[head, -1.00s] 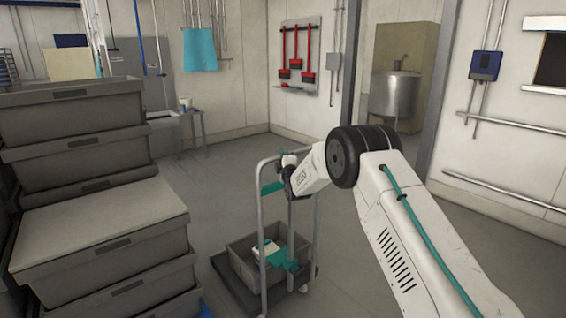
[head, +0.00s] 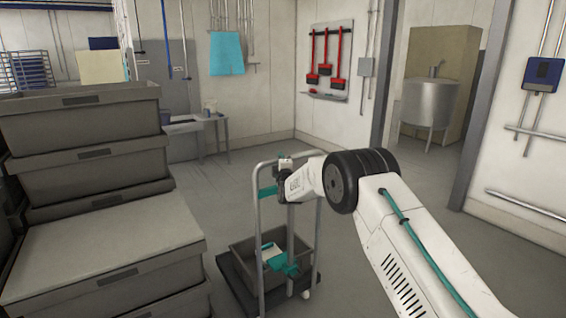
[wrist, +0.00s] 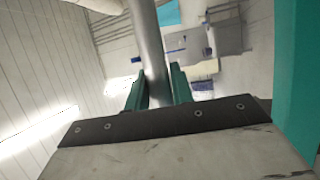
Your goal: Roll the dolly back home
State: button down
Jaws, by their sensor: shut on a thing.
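The dolly (head: 261,222) stands in front of me in the head view, with a grey upright frame and a low dark deck. A grey crate (head: 245,253) sits on its deck, with a white and teal item (head: 285,262) in it. My gripper (wrist: 160,90) is shut on the dolly's handle; in the wrist view the grey tube (wrist: 147,40) runs between its two teal fingers. In the head view my wrist hides part of the frame's upper side.
Stacked grey crates (head: 90,240) stand close on the left, near the dolly. A small table (head: 196,125) is at the back wall. A steel kettle (head: 428,102) stands beyond a doorway at right. Floor behind the dolly is clear.

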jog(key=shift+w+r, duration=0.1)
jog(key=shift+w, duration=0.25)
jog(key=c, duration=1.3)
grip_release()
jog(key=shift+w+a, duration=0.1)
jog(key=shift+w, duration=0.05)
jog(key=shift+o, duration=0.5)
jog(key=shift+a, duration=0.1)
jog(key=s+f, duration=0.1)
jog(key=s, duration=0.6)
jog(key=shift+s+d+f, duration=0.3)
jog(key=shift+s+d, duration=0.1)
